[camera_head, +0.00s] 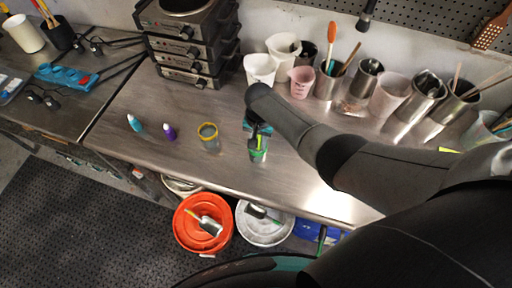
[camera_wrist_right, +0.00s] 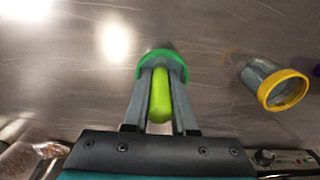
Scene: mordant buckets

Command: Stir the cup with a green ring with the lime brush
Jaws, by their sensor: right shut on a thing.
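My right gripper (camera_wrist_right: 159,100) is shut on the lime brush (camera_wrist_right: 160,98), whose lime handle shows between the two fingers in the right wrist view. The cup with a green ring (camera_wrist_right: 148,58) is just beyond the fingertips, and its ring shows around and behind them. In the head view the cup (camera_head: 258,155) stands on the metal bench under my right gripper (camera_head: 258,140). The lower end of the brush is hidden, so how deep it is in the cup I cannot tell. My left gripper is not in view.
A cup with a yellow ring (camera_head: 208,137) stands to the left. A purple bottle (camera_head: 169,132) and a blue-capped bottle (camera_head: 135,124) are farther left. Several containers stand along the wall. An orange bucket (camera_head: 183,236) and a white bucket (camera_head: 243,232) are below the bench's front edge.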

